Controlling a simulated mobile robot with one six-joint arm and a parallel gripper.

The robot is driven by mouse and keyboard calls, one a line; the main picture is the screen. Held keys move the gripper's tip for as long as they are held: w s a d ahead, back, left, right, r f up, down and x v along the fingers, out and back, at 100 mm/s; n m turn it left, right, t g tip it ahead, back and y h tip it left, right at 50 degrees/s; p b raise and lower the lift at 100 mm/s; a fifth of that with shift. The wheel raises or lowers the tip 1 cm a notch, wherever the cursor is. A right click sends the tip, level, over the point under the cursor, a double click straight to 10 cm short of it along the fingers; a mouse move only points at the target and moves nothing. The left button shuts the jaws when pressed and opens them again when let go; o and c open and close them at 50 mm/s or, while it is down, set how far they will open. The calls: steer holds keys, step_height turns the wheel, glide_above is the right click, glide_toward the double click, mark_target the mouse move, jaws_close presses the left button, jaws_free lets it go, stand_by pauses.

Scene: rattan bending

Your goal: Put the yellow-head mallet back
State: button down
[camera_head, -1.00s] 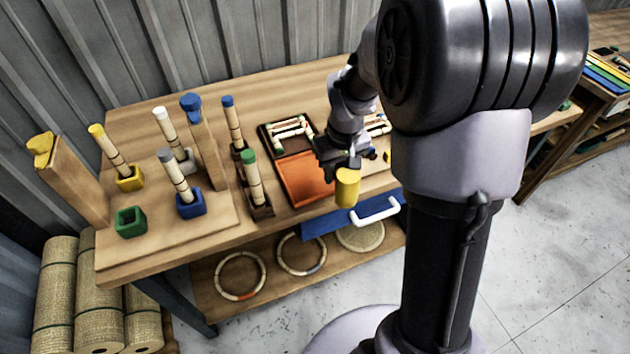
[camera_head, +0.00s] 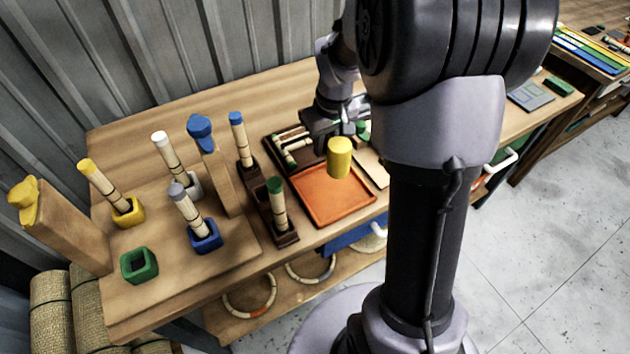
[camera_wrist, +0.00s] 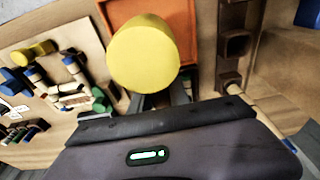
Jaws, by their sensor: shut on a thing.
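The yellow-head mallet has its yellow cylindrical head (camera_head: 339,158) hanging in front of my gripper (camera_head: 336,132), above the orange tray. My gripper is shut on the mallet; its handle is mostly hidden by the jaws. In the wrist view the yellow head (camera_wrist: 143,52) fills the upper middle, just beyond the fingers. A dark wooden rack (camera_head: 284,240) stands left of the orange tray (camera_head: 340,208), with a blue-topped piece (camera_head: 238,135) and a green-topped piece (camera_head: 277,205) upright in it. Square openings of a dark rack (camera_wrist: 236,44) show at right in the wrist view.
Left on the table are a green square holder (camera_head: 139,265), empty, a blue holder (camera_head: 205,237) and a yellow holder (camera_head: 128,212) with upright sticks. Tall wooden posts with a blue knob (camera_head: 200,130) and a yellow knob (camera_head: 24,195) rise nearby. Rings (camera_head: 250,300) lie on the lower shelf.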

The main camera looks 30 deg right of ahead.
mark_target(323, 178)
step_height(323, 178, down, 10)
steer(key=b, duration=0.4)
steer(key=shift+s+b, duration=0.1)
steer(key=shift+b, duration=0.25)
steer(key=shift+r, duration=0.1)
steer(key=c, duration=1.3)
jaws_free()
steer(key=shift+o, duration=0.2)
